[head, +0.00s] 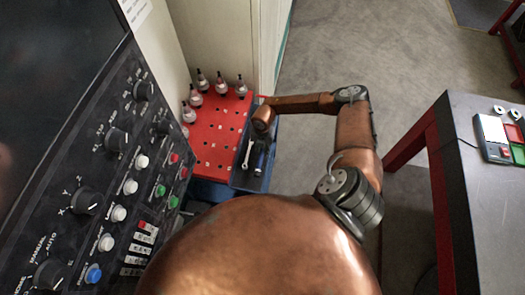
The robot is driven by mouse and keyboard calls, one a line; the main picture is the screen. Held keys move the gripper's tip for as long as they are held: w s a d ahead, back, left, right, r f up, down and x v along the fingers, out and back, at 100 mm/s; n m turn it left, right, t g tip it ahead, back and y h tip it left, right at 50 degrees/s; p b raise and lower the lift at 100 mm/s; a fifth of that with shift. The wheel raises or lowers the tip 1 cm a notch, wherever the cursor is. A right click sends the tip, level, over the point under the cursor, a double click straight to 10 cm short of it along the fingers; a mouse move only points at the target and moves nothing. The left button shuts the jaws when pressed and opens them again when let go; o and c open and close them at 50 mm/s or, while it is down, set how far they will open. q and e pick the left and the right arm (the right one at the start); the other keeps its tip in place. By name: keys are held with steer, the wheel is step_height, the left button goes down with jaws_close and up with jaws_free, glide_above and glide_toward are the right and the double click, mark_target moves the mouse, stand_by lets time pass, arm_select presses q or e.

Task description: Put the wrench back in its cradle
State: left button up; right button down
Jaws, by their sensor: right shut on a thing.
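The wrench (247,152) is a slim, pale metal tool seen at the right side of the red board. It lies over the dark blue tray (238,180) and beside my right gripper (259,158). My right arm comes in from the lower right, bends at the elbow and reaches left, with its gripper pointing down over the tray. The gripper is small and dark here, and it is shut on the wrench; the fingertips are hard to make out. I cannot tell whether the wrench touches the tray. The cradle is not clearly distinguishable. My left gripper is not in view.
A red board (212,150) with rows of holes holds several tool holders (221,84) along its back and left edges. A control panel (110,180) with knobs and buttons fills the left. A dark table (485,200) with red legs stands right. Open floor lies between.

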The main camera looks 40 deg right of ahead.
steer(key=shift+f, duration=0.45)
steer(key=shift+f, duration=0.2)
steer(key=shift+f, duration=0.1)
stand_by(0.5)
steer(key=c, duration=1.7)
jaws_free()
steer(key=shift+c, duration=0.2)
step_height(320, 180, up, 12)
steer(key=shift+w+d, duration=0.1)
